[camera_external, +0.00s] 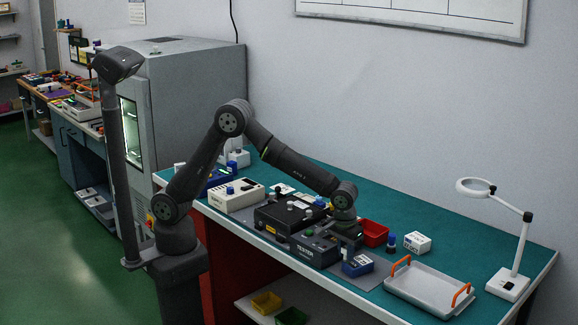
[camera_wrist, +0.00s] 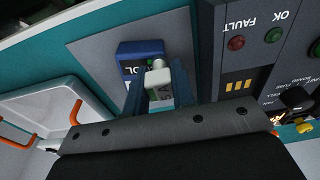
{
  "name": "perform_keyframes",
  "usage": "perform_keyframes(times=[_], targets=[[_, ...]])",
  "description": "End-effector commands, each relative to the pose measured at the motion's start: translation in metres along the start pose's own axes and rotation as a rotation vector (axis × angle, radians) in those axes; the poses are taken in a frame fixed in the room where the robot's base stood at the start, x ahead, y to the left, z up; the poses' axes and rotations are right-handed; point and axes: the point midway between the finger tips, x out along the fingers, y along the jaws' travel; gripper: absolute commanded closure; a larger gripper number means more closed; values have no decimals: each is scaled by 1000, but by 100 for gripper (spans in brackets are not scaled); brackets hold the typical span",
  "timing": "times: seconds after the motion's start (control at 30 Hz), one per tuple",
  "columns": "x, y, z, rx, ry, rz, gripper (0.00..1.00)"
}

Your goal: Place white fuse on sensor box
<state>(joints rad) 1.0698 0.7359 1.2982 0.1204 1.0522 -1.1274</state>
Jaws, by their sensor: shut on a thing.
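In the wrist view, my gripper (camera_wrist: 158,82) is shut on a small white fuse (camera_wrist: 160,92) with a green band and dark lettering. Just beyond the fingers is a blue box (camera_wrist: 131,48) with a white label, partly hidden by the fuse and fingers. The external view shows this blue box (camera_external: 357,267) at the table's front edge, with my gripper (camera_external: 348,246) low over or beside it. I cannot tell whether the fuse touches the box. No readable label confirms which box is the sensor box.
The grey tester (camera_external: 316,249) stands left of the blue box. A tray with orange handles (camera_external: 430,290) lies to its right. A red bin (camera_external: 374,233), a blue-capped item (camera_external: 391,243) and a white box (camera_external: 417,242) stand behind. The lamp (camera_external: 510,280) is far right.

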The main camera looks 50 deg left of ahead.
Motion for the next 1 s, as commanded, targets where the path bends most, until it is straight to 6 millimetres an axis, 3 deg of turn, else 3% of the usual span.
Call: perform_keyframes(times=[0.07,0.1,0.2,0.57,0.67,1.0], targets=[[3,0,0,0,-1,-1,99],[3,0,0,0,0,-1,71],[2,0,0,0,0,-1,55],[-4,0,0,0,1,1,55],[-18,1,0,0,1,2,55],[-90,1,-1,0,2,3,55]])
